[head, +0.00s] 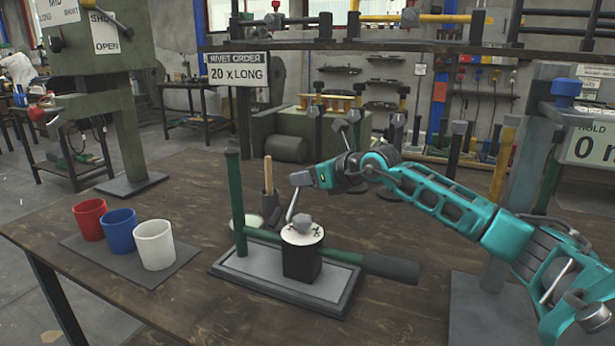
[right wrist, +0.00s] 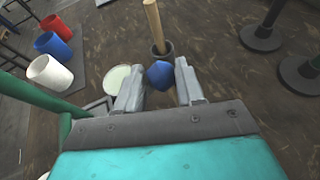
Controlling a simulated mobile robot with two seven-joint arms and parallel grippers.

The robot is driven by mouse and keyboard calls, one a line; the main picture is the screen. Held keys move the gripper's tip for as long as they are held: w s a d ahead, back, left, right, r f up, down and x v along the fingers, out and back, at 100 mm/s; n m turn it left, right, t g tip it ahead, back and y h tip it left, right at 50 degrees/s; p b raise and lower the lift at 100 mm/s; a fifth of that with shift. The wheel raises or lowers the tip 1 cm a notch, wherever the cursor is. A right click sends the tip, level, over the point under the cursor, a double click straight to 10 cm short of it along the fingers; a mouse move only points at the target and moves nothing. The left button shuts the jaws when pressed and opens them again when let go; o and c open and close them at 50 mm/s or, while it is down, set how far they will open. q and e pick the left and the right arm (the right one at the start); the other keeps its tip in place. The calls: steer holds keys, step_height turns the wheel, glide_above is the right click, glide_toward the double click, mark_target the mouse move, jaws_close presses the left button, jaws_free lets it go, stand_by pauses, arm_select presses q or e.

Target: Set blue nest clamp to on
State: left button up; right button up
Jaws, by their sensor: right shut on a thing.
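A press fixture stands on the table, with a grey base plate (head: 260,271), a green post (head: 236,200) and a black block (head: 301,262) under a white marked disc (head: 301,235). A thin pale rod (head: 292,205), apparently the clamp's lever, stands nearly upright beside the disc, its top leaning slightly right. My right gripper (head: 301,179) is at the rod's top, reaching in from the right. In the right wrist view, its fingers (right wrist: 160,88) are shut on a blue faceted knob (right wrist: 160,75), apparently the blue nest clamp's. The jaws hide the knob in the head view. My left gripper is out of view.
Red (head: 90,219), blue (head: 120,231) and white (head: 154,244) cups stand on a dark mat at left. A wooden-handled tool (head: 268,176) stands in a dark holder behind the fixture. A dark-gripped bar (head: 388,268) sticks out right. The table's front left is clear.

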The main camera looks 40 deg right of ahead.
jaws_close()
steer(key=s+a+r+n+b, duration=0.1)
steer(key=s+a+r+b, duration=0.1)
steer(key=s+a+b, duration=0.1)
steer(key=a+b, duration=0.1)
steer(key=a, duration=0.1)
steer(key=shift+a+r, duration=0.35)
steer(key=shift+a, duration=0.05)
stand_by(0.4)
steer(key=o, duration=0.6)
jaws_free()
steer(key=o, duration=0.5)
steer(key=shift+r+h, duration=0.15)
steer(key=shift+h, duration=0.25)
steer(key=shift+d+r, duration=0.1)
